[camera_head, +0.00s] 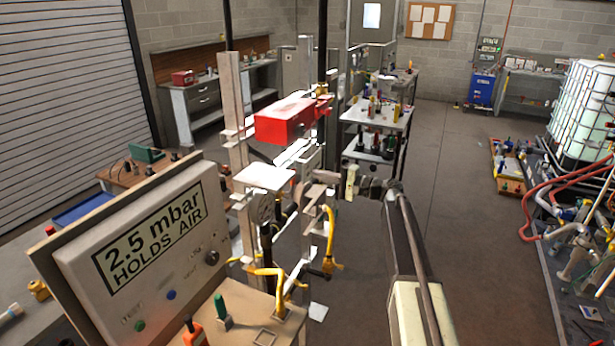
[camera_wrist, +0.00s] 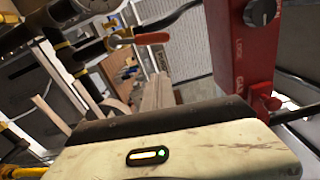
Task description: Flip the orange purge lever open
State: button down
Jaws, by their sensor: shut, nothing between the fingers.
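An orange-red lever handle (camera_wrist: 152,38) shows at the upper middle of the wrist view, sticking out sideways from dark pipework. It looks like the purge lever. In the head view I cannot pick it out among the pipes. My gripper (camera_head: 362,187) is to the right of the pipe stand in the head view, apart from it. In the wrist view its cream body and dark front edge (camera_wrist: 160,118) fill the bottom, below the handle with a visible gap. The gripper is shut and holds nothing; its fingertips are hard to make out.
A red box (camera_head: 285,120) with a dark knob stands on the rig; it also shows at right in the wrist view (camera_wrist: 243,50). Yellow-handled valves (camera_head: 330,235) hang below it. A "2.5 mbar HOLDS AIR" panel (camera_head: 145,265) stands front left. Open floor (camera_head: 470,230) lies right.

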jog(key=v, duration=0.7)
jog(key=shift+s, duration=0.4)
jog(key=shift+d+r, duration=0.1)
jog(key=shift+r, duration=0.05)
jog(key=s+a+f+n+g+h, duration=0.25)
jog(key=s+a+f, duration=0.35)
jog(key=s+a, duration=0.3)
jog(key=s+a+f+n+g+h, duration=0.1)
jog(key=s+f+n+g+h, duration=0.2)
jog(key=s+f, duration=0.6)
jog(key=s+d+f+g+h, duration=0.1)
jog(key=s+d+f+h, duration=0.3)
jog(key=s+d, duration=0.3)
jog(key=s+d+f+g+h, duration=0.1)
jog(key=s+d+f+h, duration=0.4)
jog(key=s+d+h, duration=0.1)
jog(key=shift+s+d+n+h, duration=0.35)
jog(key=shift+s+d+n, duration=0.15)
jog(key=shift+d, duration=0.75)
